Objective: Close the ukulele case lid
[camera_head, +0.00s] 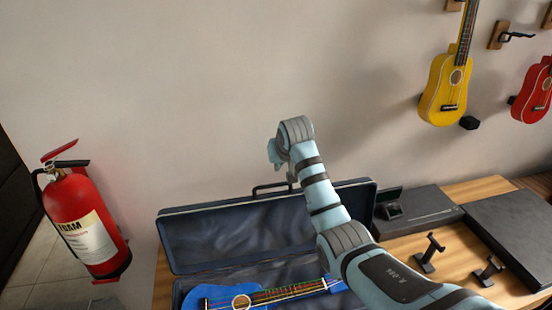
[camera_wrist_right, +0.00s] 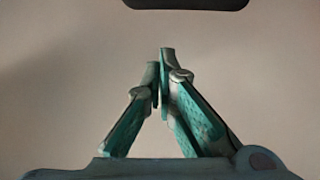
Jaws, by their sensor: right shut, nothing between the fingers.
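The ukulele case stands open on the wooden table, with its dark blue lid (camera_head: 205,238) raised at the back. A dark handle (camera_head: 262,187) shows at the lid's top edge. A blue ukulele (camera_head: 215,297) lies in the case, its right end partly covered by my right arm. My right gripper shows in the wrist view (camera_wrist_right: 163,62), fingertips together and empty in front of the plain wall. In the head view it is mostly hidden by my wrist, above or behind the lid's top edge. I cannot tell whether it touches the lid. My left gripper is not in view.
A red fire extinguisher (camera_head: 82,222) stands at the left. Dark flat cases (camera_head: 415,212) and (camera_head: 515,240) and small black stands (camera_head: 430,252) are on the table at the right. Yellow (camera_head: 443,90) and red (camera_head: 533,95) ukuleles hang on the wall.

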